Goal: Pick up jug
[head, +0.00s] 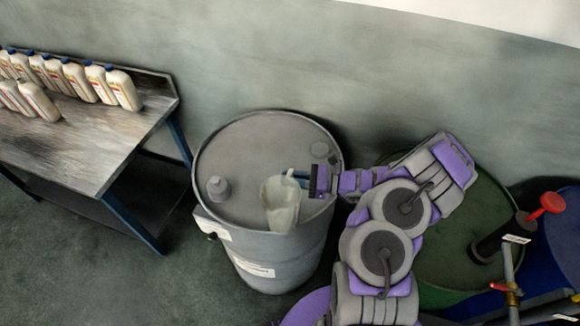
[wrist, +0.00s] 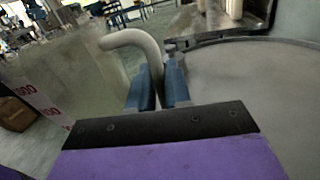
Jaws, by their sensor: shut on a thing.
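The jug (head: 281,205) is a translucent, pale greenish vessel at the front right edge of the grey drum's top in the head view. My gripper (head: 300,175) reaches in from the right and is shut on its handle. In the wrist view the pale curved handle (wrist: 150,55) stands between the two blue fingers of my gripper (wrist: 158,88). The jug's translucent wall (wrist: 75,70) fills the left of that view. I cannot tell whether the jug's base touches the drum.
The grey drum (head: 240,155) bears a small grey cap-like piece (head: 219,188). A workbench (head: 85,150) with several white bottles (head: 75,80) stands at left. A green drum (head: 455,235) with a red-handled pump (head: 520,225) is at right. Floor shows between bench and grey drum.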

